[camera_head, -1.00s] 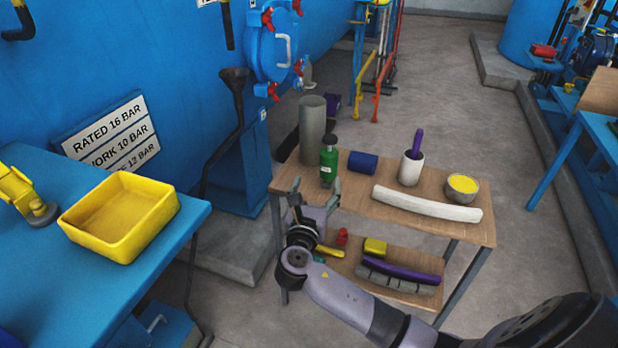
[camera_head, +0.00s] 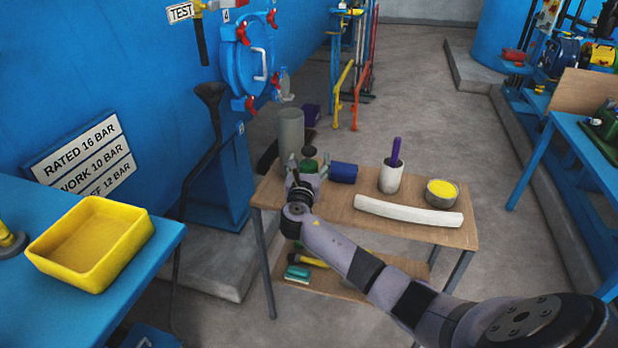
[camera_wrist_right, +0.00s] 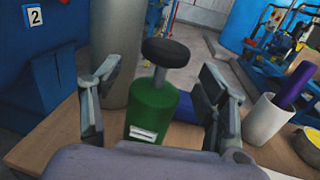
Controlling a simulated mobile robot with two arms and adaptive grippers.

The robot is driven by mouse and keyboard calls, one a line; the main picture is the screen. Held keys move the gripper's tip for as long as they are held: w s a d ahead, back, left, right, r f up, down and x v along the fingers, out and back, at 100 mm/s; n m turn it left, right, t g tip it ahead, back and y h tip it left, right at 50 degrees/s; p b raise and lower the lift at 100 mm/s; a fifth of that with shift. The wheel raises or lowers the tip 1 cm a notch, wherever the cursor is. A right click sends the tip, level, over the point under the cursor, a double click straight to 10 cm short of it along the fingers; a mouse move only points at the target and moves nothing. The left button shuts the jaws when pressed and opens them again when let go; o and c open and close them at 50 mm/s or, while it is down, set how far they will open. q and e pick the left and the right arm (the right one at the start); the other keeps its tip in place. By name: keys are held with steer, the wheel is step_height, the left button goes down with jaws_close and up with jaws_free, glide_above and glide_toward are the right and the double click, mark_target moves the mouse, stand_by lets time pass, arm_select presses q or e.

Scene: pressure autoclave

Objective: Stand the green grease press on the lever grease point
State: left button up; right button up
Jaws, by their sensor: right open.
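The green grease press (camera_head: 309,160), with a dark round knob on top, stands upright on the wooden trolley's top shelf near its left end. In the right wrist view the press (camera_wrist_right: 153,115) shows its green body, pale label and grey stem. My right gripper (camera_head: 307,170) is at the press. In the right wrist view its open fingers (camera_wrist_right: 160,98) stand on either side of the green body, with gaps visible on both sides. The press's base is hidden by the gripper. My left gripper is not in view. I cannot pick out the lever grease point for certain.
A grey cylinder (camera_head: 291,132) stands just behind the press, and a blue roll (camera_head: 343,173) lies to its right. A white cup (camera_head: 391,178), yellow-filled bowl (camera_head: 441,194) and pale curved bar (camera_head: 408,212) are farther right. A yellow tray (camera_head: 92,243) sits on the blue bench at left.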

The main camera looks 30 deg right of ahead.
steer(key=shift+w+d, duration=0.35)
steer(key=shift+w, duration=0.15)
steer(key=shift+c, duration=0.5)
jaws_close()
stand_by(0.5)
